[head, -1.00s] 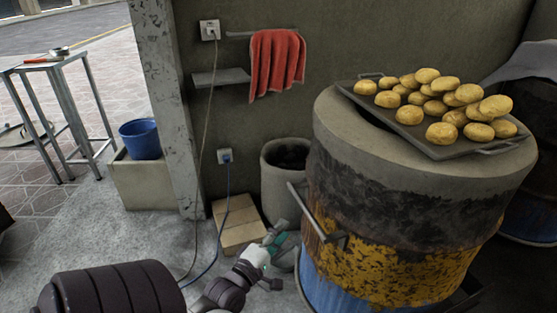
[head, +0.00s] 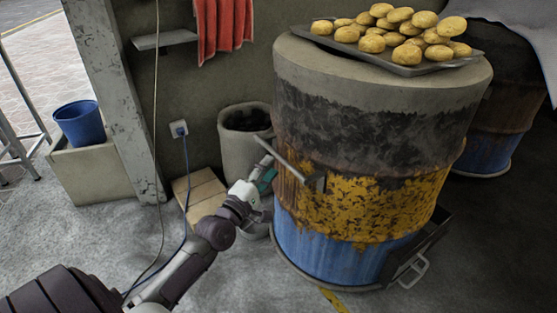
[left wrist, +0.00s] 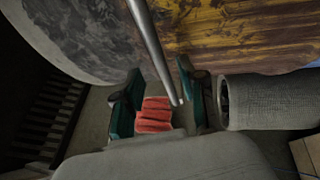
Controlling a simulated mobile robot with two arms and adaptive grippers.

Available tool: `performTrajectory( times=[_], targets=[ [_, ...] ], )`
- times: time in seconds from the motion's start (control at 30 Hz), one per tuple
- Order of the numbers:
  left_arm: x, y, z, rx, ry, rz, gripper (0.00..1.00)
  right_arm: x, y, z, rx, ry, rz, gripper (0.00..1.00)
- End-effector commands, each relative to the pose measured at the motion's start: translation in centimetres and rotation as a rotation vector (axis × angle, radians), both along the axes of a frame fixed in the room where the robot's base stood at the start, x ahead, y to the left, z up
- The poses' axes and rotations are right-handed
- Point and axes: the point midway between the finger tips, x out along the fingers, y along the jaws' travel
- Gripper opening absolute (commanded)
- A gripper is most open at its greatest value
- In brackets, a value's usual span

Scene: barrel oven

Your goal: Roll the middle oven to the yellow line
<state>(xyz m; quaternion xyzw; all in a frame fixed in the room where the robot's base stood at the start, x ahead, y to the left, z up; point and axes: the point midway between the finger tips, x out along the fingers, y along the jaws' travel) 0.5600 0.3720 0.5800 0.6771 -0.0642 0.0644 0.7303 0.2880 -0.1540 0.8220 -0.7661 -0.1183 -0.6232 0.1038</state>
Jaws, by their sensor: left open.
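A large barrel oven (head: 375,190), grey on top, yellow in the middle and blue below, stands upright in the head view. A metal bar handle (head: 283,162) sticks out from its left side. My left gripper (head: 266,178) is open at this handle, with nothing held. In the left wrist view, the handle bar (left wrist: 155,50) comes down from above and its end shows between the two teal fingers (left wrist: 160,105). Whether a finger touches it I cannot tell. A short piece of yellow line (head: 335,300) shows on the floor by the oven's base. My right gripper is out of view.
A tray (head: 408,69) of buns sits on the oven top. A second barrel (head: 490,135) stands behind right. A grey bin (head: 240,150) and cardboard box (head: 198,190) stand close behind my left gripper. A blue bucket (head: 80,124) is at left. Floor in front is clear.

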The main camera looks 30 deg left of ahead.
Motion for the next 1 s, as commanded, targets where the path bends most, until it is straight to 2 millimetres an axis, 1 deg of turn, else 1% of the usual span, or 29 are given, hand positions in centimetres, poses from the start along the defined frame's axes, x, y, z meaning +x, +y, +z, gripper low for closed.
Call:
performTrajectory(
  times=[0.03,0.1,0.2,0.3,0.43,0.7,0.93,0.97,1.0],
  targets=[
    [1.1,0.0,0.1,-0.002,-0.004,0.001,0.41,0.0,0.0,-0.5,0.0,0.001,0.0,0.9],
    [2.3,0.0,0.3,-0.002,-0.003,0.001,0.41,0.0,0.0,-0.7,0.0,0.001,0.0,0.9],
    [3.8,0.0,0.5,-0.001,-0.002,0.0,0.41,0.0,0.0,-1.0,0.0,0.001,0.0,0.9],
    [4.7,0.0,0.8,0.0,-0.001,0.0,0.41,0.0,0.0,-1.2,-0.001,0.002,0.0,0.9],
    [5.3,0.0,0.9,0.0,0.001,0.0,0.41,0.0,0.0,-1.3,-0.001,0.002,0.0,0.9],
    [5.4,0.0,0.9,0.0,0.002,0.0,0.41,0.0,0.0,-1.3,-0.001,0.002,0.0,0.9],
    [5.3,0.0,0.9,0.0,0.001,0.0,0.03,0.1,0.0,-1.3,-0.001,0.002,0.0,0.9],
    [5.3,0.0,0.9,0.0,0.001,0.0,0.0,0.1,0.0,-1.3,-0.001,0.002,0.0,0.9],
    [5.3,0.0,0.9,0.0,0.001,0.0,0.0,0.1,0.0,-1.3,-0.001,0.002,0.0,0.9]
  ],
)
